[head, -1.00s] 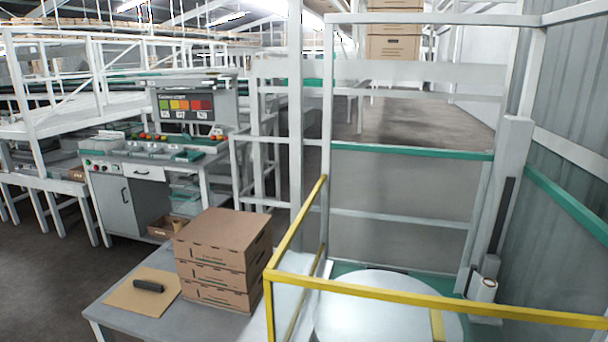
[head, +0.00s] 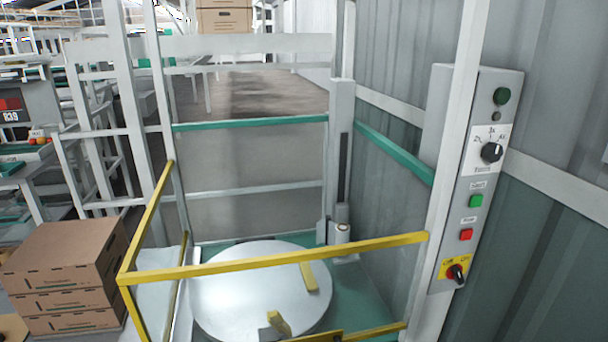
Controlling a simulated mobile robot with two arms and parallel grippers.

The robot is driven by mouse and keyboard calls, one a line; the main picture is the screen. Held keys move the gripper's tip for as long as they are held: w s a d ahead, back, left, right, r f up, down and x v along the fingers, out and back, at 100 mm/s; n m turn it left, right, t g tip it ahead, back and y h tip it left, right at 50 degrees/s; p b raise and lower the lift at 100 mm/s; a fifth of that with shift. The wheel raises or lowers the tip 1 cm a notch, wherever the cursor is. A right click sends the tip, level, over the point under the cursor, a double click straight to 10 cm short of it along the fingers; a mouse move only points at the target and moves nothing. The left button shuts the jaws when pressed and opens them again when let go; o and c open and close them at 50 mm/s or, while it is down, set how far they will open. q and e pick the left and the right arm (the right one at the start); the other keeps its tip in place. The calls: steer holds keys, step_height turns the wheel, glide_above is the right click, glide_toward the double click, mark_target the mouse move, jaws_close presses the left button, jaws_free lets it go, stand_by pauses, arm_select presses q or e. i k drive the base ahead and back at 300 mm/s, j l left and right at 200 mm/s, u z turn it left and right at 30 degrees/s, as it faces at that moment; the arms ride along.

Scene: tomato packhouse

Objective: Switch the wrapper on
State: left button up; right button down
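The wrapper's control box (head: 484,120) is fixed to a white post at the right. The round turntable (head: 240,290) is empty of boxes. The film roll (head: 342,233) stands by the wrapper's mast (head: 340,150). Neither of my grippers is in view.
A yellow rail (head: 280,258) runs across the front of the turntable, between me and it. Stacked cardboard boxes (head: 62,275) stand at the lower left. A corrugated wall (head: 400,70) closes the right side.

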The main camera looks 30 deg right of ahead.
mark_target(454, 272)
steer(key=z, duration=1.9)
